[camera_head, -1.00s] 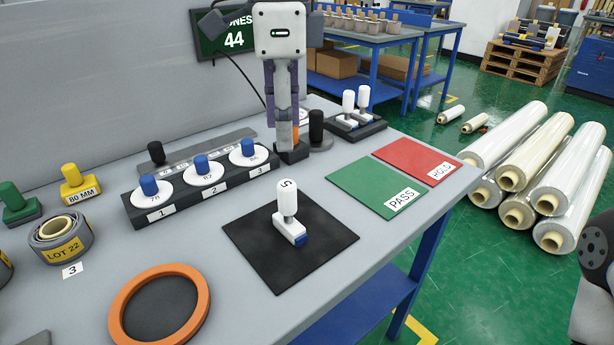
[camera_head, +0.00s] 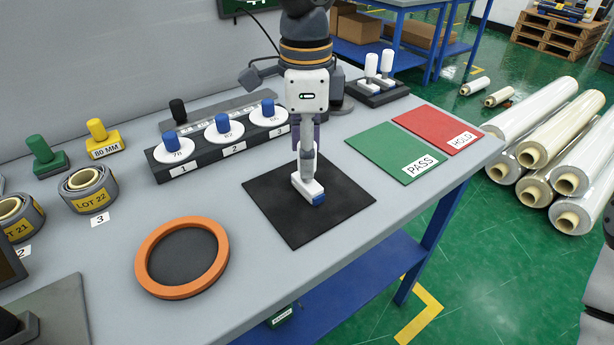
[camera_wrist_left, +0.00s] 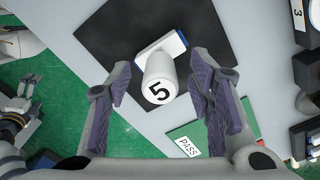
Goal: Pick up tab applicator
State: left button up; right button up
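The tab applicator has a white handle with a "5" on top and a white foot with a blue end (camera_head: 309,190). It stands upright on the black mat (camera_head: 274,201). In the left wrist view, its handle top (camera_wrist_left: 159,88) lies between the finger pads. My left gripper (camera_head: 307,150) comes straight down over it; it also shows in the left wrist view (camera_wrist_left: 168,85). Its fingers are open, with gaps on both sides of the handle. Fingers partly hide the handle in the head view. Part of my right arm (camera_wrist_left: 22,115) shows at the left wrist view's edge; its finger state is unclear.
An orange ring (camera_head: 154,285) lies left of the mat. A black rack with blue-knobbed discs (camera_head: 223,130) stands behind. The green PASS mat (camera_head: 390,150) and red HOLD mat (camera_head: 435,128) lie right. A stand with white-handled tools (camera_head: 380,88) is at the back. The table's front edge is clear.

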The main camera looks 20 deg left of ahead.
pick_arm(q)
grip_shut()
jog(key=shift+r, duration=0.1)
